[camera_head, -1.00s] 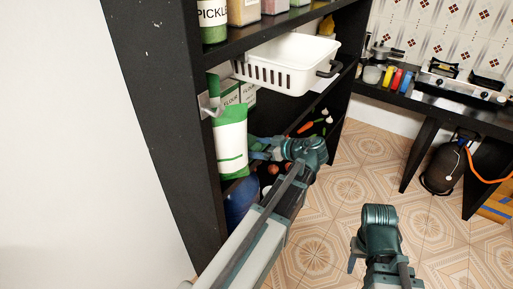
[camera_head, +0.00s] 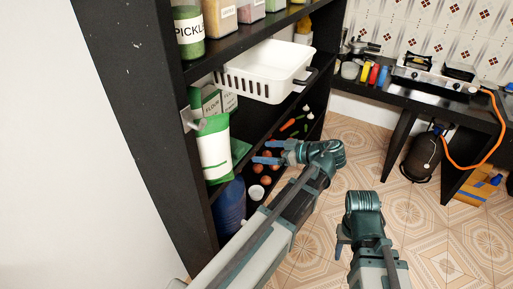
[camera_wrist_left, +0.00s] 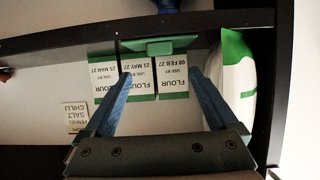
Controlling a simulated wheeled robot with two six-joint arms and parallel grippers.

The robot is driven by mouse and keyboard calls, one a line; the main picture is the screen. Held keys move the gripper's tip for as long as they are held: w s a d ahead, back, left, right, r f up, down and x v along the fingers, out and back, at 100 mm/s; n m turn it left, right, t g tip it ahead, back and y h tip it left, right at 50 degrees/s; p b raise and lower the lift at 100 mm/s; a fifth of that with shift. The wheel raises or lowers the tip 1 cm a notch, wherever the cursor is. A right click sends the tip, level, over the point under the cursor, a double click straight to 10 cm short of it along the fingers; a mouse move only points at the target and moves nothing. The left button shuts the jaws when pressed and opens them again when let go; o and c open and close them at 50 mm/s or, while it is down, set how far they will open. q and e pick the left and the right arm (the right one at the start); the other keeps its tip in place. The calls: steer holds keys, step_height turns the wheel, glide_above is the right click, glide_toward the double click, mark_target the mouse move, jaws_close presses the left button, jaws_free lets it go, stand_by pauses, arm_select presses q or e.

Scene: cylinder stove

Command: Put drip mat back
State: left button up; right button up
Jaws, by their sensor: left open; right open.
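A small flat green piece (camera_head: 240,150), perhaps the drip mat, lies at the shelf edge beside the white and green bag (camera_head: 214,150). It also shows in the left wrist view (camera_wrist_left: 160,46), in front of the flour boxes (camera_wrist_left: 140,78). I cannot tell for certain that it is the mat. My left gripper (camera_head: 262,152) is open and empty just right of the green piece. In the left wrist view its two blue fingers (camera_wrist_left: 160,78) point towards that piece, apart from it. My right gripper (camera_head: 343,243) is open and empty over the floor.
A white basket (camera_head: 265,72) sits on the shelf above my left gripper. A blue container (camera_head: 230,205) and round vegetables stand below. A stove (camera_head: 435,75) is on the counter at the far right, with a gas cylinder (camera_head: 422,158) beneath.

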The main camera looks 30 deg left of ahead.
arm_select(q)
steer(key=s+d+f+m+h, duration=0.6)
steer(key=s+d+m, duration=0.1)
steer(key=d+m, duration=0.3)
steer(key=s+d+f+m+g+h, duration=0.1)
steer(key=s+d+f+m+h, duration=0.5)
steer(key=d+m, duration=0.4)
steer(key=s+f+m, duration=0.1)
steer(key=s, duration=0.1)
steer(key=shift+s+d, duration=0.2)
steer(key=shift+s, duration=0.1)
steer(key=shift+f, duration=0.1)
